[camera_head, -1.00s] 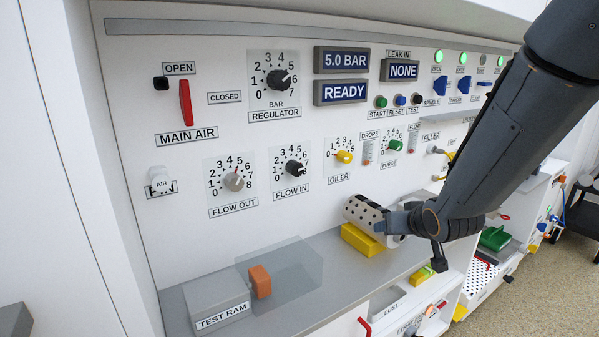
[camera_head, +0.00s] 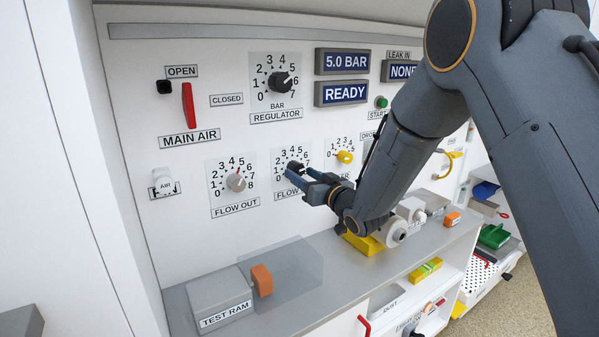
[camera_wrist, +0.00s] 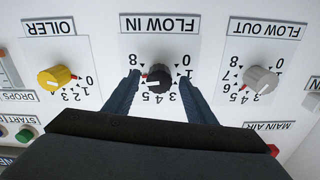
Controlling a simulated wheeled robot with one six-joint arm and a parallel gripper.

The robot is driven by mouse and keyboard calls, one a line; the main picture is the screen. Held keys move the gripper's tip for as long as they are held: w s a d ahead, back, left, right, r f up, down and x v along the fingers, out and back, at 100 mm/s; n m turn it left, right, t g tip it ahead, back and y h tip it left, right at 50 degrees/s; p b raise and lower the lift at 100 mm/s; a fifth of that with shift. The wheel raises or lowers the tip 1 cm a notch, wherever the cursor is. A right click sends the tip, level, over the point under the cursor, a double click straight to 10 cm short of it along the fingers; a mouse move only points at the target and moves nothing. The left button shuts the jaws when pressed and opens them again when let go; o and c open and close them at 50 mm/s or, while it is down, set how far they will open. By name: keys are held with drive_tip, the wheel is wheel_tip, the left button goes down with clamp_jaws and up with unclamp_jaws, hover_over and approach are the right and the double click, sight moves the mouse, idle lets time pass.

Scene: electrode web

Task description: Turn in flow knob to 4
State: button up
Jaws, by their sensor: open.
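The FLOW IN knob (camera_wrist: 158,76) is a black knob on a white dial numbered 0 to 8, upside down in the wrist view. Its pointer appears to lie toward the lower left there, on the high-number side; I cannot read the exact value. My gripper (camera_wrist: 160,80) is open, with one blue-grey finger on each side of the knob. I cannot tell whether either finger touches it. In the head view my gripper (camera_head: 299,173) is at the FLOW IN dial (camera_head: 284,158) and hides part of the knob and its label.
The grey FLOW OUT knob (camera_head: 236,182) and yellow OILER knob (camera_head: 345,157) sit on either side. The regulator knob (camera_head: 280,82) is above. Displays read 5.0 BAR (camera_head: 342,61) and READY (camera_head: 341,93). The TEST RAM block (camera_head: 219,292) stands on the shelf below.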

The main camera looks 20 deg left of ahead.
drive_tip(key=shift+x, duration=0.9)
drive_tip(key=c, duration=0.8)
drive_tip(key=shift+a, duration=0.1)
drive_tip(key=shift+c, duration=1.2)
